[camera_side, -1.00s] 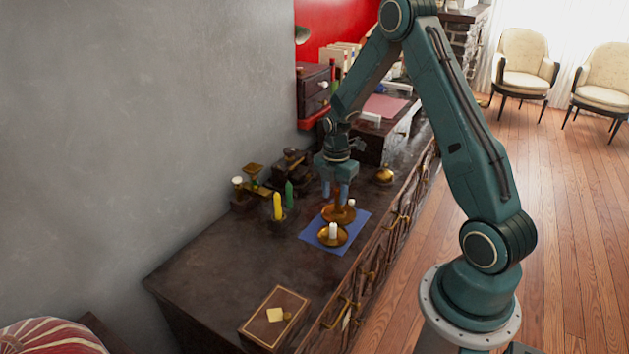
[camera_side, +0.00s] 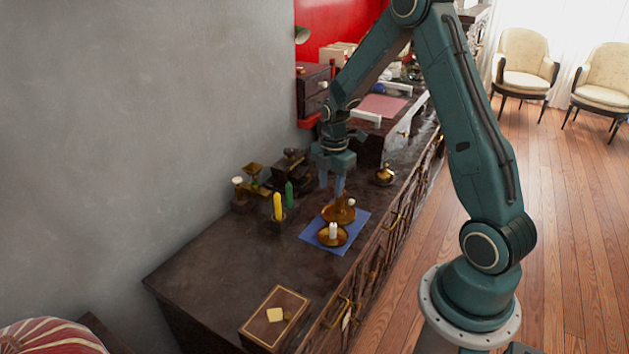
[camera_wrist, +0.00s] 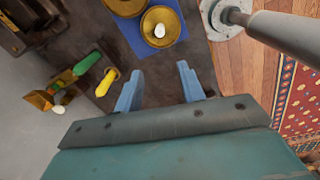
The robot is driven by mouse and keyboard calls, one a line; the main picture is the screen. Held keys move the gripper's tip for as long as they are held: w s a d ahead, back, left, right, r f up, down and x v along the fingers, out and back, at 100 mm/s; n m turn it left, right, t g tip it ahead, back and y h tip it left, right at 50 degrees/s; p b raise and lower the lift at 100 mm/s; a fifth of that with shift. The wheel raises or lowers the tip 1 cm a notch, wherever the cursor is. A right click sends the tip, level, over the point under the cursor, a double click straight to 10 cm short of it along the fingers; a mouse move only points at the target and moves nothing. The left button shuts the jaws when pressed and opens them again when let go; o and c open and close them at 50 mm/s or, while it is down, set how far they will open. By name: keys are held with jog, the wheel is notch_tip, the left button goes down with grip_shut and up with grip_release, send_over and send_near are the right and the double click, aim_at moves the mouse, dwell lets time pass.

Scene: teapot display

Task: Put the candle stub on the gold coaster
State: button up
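In the wrist view the stub (camera_wrist: 160,30) shows from above within the gold rim (camera_wrist: 150,40). My gripper (camera_side: 332,192) is above the table, clear of the stub. In the wrist view its fingers (camera_wrist: 158,88) are apart with nothing between them.
A yellow candle (camera_side: 277,207) and a green candle (camera_side: 289,194) stand left of the blue cloth (camera_side: 311,234). A brass bell-like object (camera_side: 385,174) is behind to the right. A brown box (camera_side: 275,318) lies near the front. The tabletop between box and cloth is clear.

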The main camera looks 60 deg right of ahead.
jog(key=s+a+r+m+t, duration=0.1)
jog(key=s+a+r+m, duration=0.25)
jog(key=a+r, duration=0.4)
jog(key=s+a+r+m+t, duration=0.2)
jog(key=s+a+r+m, duration=0.15)
jog(key=r, duration=0.65)
jog(key=s+a+r+m+t, duration=0.1)
jog(key=s+a+r+m, duration=0.1)
jog(key=s+a+m, duration=0.2)
jog(key=s+a+r+m+t, duration=0.1)
jog(key=s+a+r+m, duration=0.2)
jog(key=s, duration=0.6)
jog(key=shift+a+r+m, duration=0.15)
jog(key=shift+a+m, duration=0.5)
jog(key=shift+m, duration=0.05)
